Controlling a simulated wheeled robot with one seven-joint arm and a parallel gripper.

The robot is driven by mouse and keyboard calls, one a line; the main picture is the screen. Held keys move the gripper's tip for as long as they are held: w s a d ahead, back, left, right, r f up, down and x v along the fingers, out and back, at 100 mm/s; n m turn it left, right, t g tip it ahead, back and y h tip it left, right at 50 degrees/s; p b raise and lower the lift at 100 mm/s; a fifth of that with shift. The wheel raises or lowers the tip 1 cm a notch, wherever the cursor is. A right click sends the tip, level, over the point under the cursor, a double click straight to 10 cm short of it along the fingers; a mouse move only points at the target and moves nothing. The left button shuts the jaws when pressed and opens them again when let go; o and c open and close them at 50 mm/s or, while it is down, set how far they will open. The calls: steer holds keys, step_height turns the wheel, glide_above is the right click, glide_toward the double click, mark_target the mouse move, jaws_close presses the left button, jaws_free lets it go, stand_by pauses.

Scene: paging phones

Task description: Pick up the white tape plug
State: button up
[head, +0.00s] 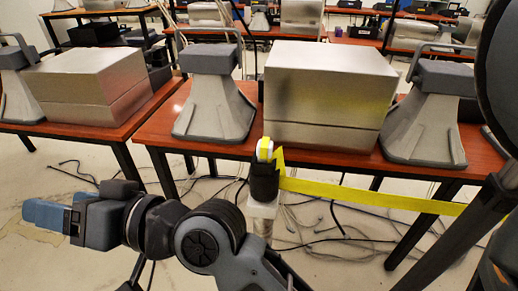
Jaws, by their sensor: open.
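The white tape plug (266,148) sits at the top of the black head (264,183) of a silver post. It has yellow on it, and a yellow tape (372,196) runs from beside it to the right. My gripper (42,214) is at the lower left, well to the left of the plug and lower in the picture. It points left, away from the plug, with its blue fingers open. I see nothing between them. My arm hides the lower part of the post.
A reddish table (232,146) behind the post bears a big metal box (328,95) and grey horn-shaped pieces (213,100). Another table (75,128) stands at the left. Black cables (330,235) lie on the pale floor. A dark pole (445,242) leans at the right.

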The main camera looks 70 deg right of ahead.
steer(key=w+d+r+n+g+y+p, duration=0.1)
steer(key=w+d+r+n+y, duration=0.3)
steer(key=r, duration=0.3)
steer(key=n+g+h+p, duration=0.4)
steer(key=g+h, duration=0.2)
steer(key=g, duration=1)
glide_above(265, 143)
steer(key=f, duration=0.7)
steer(key=shift+w, duration=0.25)
steer(key=shift+s+d+f+g, duration=0.1)
steer(key=shift+s+f+g, duration=0.1)
steer(key=shift+g, duration=0.1)
step_height(265, 143, down, 7)
steer(key=shift+s+f, duration=0.1)
steer(key=shift+f, duration=0.05)
steer(key=shift+c, duration=0.3)
steer(key=c, duration=1)
